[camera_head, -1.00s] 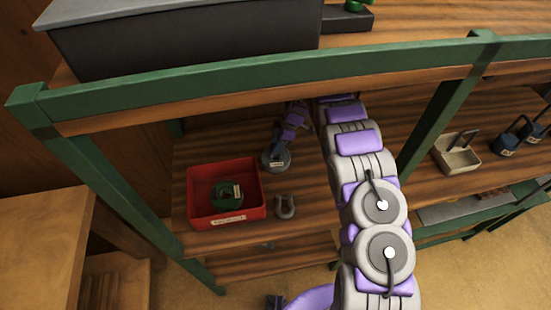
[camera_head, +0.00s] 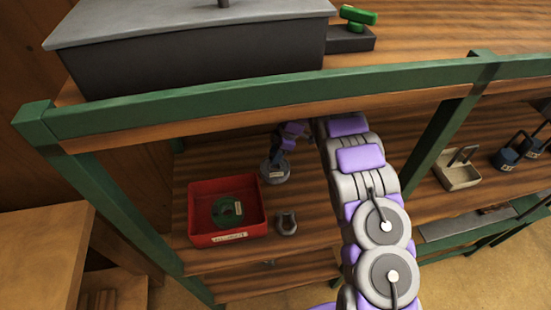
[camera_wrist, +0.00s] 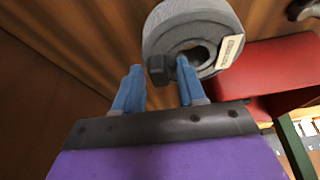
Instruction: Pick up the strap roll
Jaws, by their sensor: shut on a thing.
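The strap roll is a grey ring with a pale label (camera_head: 276,174), at the back of the lower shelf, right of the red bin. My gripper (camera_head: 281,152) is at it from above and partly hides it. In the wrist view the roll (camera_wrist: 168,22) fills the upper middle, with its open centre and label showing. There my blue fingers (camera_wrist: 159,75) stand either side of a dark block at the roll's near edge, shut on it. I cannot tell whether the roll is clear of the shelf.
A red bin (camera_head: 193,219) holding a green ring (camera_head: 228,211) is close left of the roll. A grey shackle (camera_head: 287,222) lies in front. The green beam (camera_head: 270,93) and upper bench overhang the shelf. A beige tray (camera_head: 458,176) is right of a green post.

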